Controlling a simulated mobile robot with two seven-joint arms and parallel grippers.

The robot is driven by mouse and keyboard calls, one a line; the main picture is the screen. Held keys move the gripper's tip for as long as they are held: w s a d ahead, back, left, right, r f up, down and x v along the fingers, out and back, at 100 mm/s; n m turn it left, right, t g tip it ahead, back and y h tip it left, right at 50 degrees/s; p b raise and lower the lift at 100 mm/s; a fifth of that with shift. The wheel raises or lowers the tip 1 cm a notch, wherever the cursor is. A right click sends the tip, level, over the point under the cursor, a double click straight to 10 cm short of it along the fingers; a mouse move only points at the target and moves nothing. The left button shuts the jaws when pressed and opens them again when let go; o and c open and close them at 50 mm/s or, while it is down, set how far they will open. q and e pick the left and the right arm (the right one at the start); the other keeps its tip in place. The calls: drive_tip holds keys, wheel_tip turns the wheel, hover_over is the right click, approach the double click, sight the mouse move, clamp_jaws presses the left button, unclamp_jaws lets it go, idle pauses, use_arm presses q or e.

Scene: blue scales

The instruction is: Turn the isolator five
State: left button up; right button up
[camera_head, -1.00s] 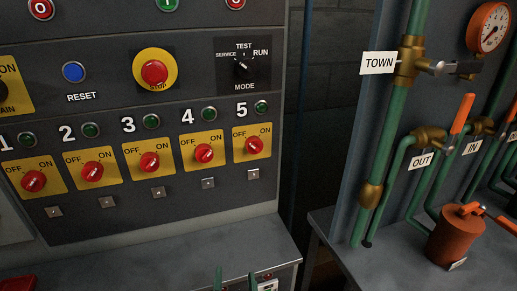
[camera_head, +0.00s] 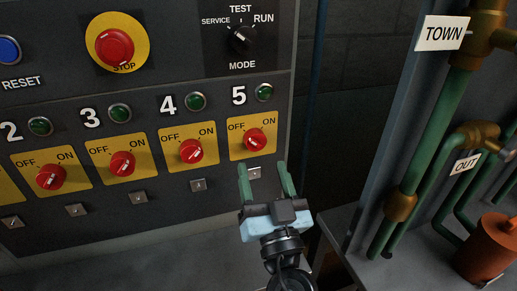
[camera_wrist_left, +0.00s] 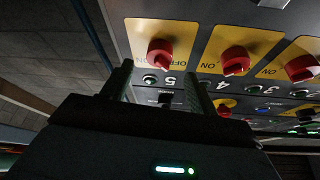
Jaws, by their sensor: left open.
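Isolator five is a red knob (camera_head: 255,139) on a yellow OFF/ON plate (camera_head: 238,152), below the label 5 and a green lamp (camera_head: 264,92). Its pale stripe slants from lower left to upper right. My left gripper (camera_head: 262,168) is open, its two green fingers pointing up at the panel just below this plate. The fingers appear apart from the knob, with nothing between them gripped. In the left wrist view, turned upside down, the knob (camera_wrist_left: 160,52) shows beyond the fingertips of the gripper (camera_wrist_left: 158,72). My right gripper is out of view.
Other red isolators stand to the left, the nearest being isolator four (camera_head: 190,151). A red stop button (camera_head: 114,47) and the mode switch (camera_head: 241,39) are above. Green pipes (camera_head: 440,125) and an orange-red vessel (camera_head: 490,249) stand at the right.

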sight(257, 148)
use_arm(q)
drive_tip(key=p+x, duration=0.1)
drive_tip(key=x, duration=0.3)
drive_tip(key=shift+r, duration=0.1)
drive_tip(key=shift+w+a+r, duration=0.1)
drive_tip(key=shift+w+a, duration=0.05)
drive_tip(key=shift+w, duration=0.4)
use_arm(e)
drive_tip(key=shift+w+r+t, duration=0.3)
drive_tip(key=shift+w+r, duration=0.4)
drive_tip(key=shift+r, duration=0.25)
